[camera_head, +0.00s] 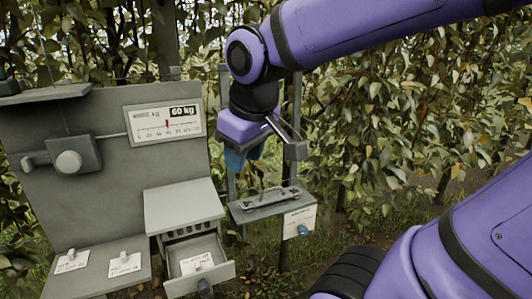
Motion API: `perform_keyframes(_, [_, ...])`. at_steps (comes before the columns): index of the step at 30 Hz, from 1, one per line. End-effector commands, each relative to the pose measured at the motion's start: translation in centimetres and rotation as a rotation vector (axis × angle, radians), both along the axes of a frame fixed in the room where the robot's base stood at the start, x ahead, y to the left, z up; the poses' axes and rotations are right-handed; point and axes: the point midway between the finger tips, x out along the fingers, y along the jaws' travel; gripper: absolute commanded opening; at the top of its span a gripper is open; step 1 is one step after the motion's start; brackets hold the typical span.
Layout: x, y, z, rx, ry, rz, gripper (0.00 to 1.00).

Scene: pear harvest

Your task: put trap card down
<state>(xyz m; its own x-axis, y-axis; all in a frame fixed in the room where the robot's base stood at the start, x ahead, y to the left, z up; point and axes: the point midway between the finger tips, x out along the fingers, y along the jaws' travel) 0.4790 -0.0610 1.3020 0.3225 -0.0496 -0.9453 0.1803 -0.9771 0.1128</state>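My gripper (245,157) hangs pointing down above a small grey shelf (243,215) in the middle of the picture. Blue parts show at its lower end. I cannot tell whether they are fingers only or also something held. No card clearly shows in the gripper. A white card (300,218) with print is on the front of the small shelf, above a blue knob (303,231). Other white cards lie on a grey ledge at the lower left (71,261) (124,264) and in an open drawer (197,263). The print is too small to tell which is the trap card.
A grey board (100,110) with a 60 kg scale display (165,124) stands at left. A grey slotted box (185,205) sits above the open drawer (215,272). A metal fitting (268,198) lies on the small shelf. Dense foliage (390,120) fills the back.

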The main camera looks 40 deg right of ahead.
Motion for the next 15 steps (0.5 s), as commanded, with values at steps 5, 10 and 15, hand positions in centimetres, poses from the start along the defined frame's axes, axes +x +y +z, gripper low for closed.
perform_keyframes(5, [-3.3,-0.6,1.1,0.079,-0.092,-0.114,0.38])
perform_keyframes(10, [-4.7,-0.7,1.4,0.122,-0.131,-0.166,0.38])
perform_keyframes(15, [-5.0,-0.8,1.5,0.130,-0.139,-0.177,0.38])
